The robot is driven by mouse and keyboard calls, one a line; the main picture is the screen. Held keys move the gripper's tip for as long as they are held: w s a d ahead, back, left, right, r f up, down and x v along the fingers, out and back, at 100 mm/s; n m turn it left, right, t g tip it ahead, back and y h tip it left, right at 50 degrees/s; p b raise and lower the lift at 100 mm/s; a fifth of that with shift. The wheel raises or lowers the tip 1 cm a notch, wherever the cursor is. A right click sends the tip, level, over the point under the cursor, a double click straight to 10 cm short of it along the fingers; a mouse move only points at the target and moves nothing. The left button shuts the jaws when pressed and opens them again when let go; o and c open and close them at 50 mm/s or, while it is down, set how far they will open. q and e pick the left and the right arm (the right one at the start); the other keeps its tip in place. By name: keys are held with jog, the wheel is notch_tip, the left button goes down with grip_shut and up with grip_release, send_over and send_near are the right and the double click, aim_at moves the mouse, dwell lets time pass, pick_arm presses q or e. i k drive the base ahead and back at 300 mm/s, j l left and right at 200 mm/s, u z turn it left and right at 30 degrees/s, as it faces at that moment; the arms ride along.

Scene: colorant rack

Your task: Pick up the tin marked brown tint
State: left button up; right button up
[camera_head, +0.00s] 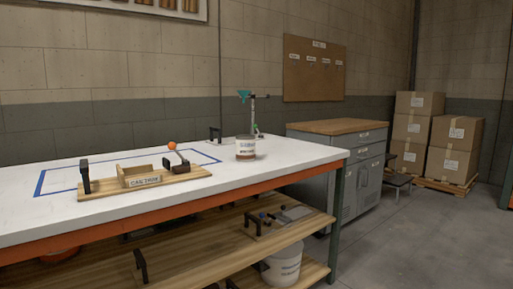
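A white tin (245,150) with a coloured label and a brown-red band stands upright on the white tabletop (290,157), near its right part. Its lettering is too small to read, so I cannot tell if it is the one marked brown tint. A white bucket-like container (283,267) with print sits on the lower wooden shelf under the table. Neither of my grippers shows in this view.
A stand with a green funnel (244,95) rises behind the tin. A grey cabinet (350,165) and stacked boxes (413,128) stand right; floor is clear front right.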

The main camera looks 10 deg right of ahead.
aim_at(245, 143)
jog(key=i+l, duration=0.25)
jog(key=l, duration=0.4)
jog(key=i+l+u, duration=0.1)
jog(key=i+l, duration=0.2)
jog(key=l, duration=0.4)
jog(key=i+l, duration=0.2)
jog(key=l, duration=0.5)
jog(key=i+l+u, duration=0.1)
jog(key=i+l, duration=0.15)
jog(key=l, duration=0.4)
jog(key=i+l, duration=0.25)
jog(key=l, duration=0.5)
jog(key=i+l+u, duration=0.1)
jog(key=l, duration=0.6)
jog(key=i+l, duration=0.3)
jog(key=l, duration=0.4)
jog(key=i+l+u, duration=0.15)
jog(key=l, duration=0.6)
